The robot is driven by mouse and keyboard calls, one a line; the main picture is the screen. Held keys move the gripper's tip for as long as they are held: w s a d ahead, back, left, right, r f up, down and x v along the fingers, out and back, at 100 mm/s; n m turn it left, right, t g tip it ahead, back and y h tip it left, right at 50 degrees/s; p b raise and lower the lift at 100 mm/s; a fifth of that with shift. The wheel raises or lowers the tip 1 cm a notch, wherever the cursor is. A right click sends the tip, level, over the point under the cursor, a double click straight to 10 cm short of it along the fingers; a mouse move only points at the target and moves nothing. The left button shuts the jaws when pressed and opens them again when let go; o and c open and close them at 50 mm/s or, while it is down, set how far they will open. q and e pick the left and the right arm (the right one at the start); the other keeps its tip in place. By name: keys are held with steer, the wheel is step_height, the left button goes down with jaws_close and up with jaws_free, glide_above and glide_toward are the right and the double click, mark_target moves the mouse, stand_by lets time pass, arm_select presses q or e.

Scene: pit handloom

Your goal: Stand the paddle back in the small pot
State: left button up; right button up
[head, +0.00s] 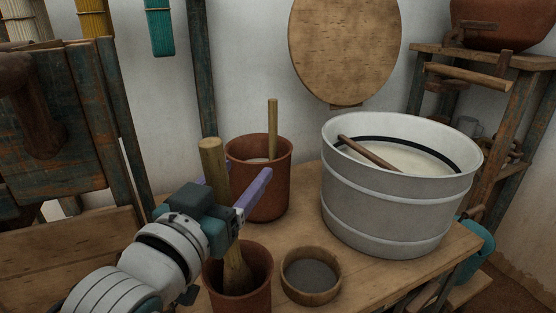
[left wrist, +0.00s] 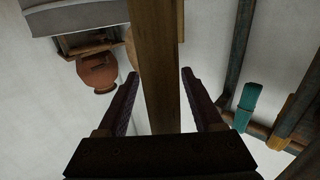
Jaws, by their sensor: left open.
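The wooden paddle stands in the front terracotta pot (head: 262,295), leaning slightly left. Its broad lower end (head: 238,272) is inside the pot mouth, and its thick handle (head: 213,158) rises past my left gripper (head: 235,177). That gripper is open, with its purple fingers spread on either side of the handle. In the left wrist view the handle (left wrist: 158,65) runs between the two fingers (left wrist: 160,75), with a visible gap on each side. The lower tip of the paddle is hidden in the pot. My right gripper is not in view.
A second terracotta pot (head: 270,180) with an upright stick (head: 272,130) stands behind. A large white tub (head: 385,215) with a stick (head: 368,153) across it stands on the right. A small wooden bowl (head: 312,290) sits beside the front pot on the wooden table (head: 410,275).

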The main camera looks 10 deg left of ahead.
arm_select(q)
steer(key=shift+s, duration=0.1)
steer(key=s+a+p, duration=0.2)
steer(key=s+p, duration=0.2)
steer(key=s, duration=0.6)
steer(key=s+a+r+g+y+p, duration=0.2)
steer(key=s+r+g+p, duration=0.6)
steer(key=r+p, duration=0.65)
steer(key=s+a+r+g+y+p, duration=0.15)
steer(key=s+r+g+p, duration=0.45)
steer(key=s+r+p, duration=0.7)
step_height(320, 180, up, 35)
steer(key=w+p, duration=0.2)
steer(key=p, duration=3.6)
steer(key=shift+w+a+r, duration=0.15)
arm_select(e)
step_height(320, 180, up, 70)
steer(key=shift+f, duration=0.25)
arm_select(q)
steer(key=shift+h, duration=0.25)
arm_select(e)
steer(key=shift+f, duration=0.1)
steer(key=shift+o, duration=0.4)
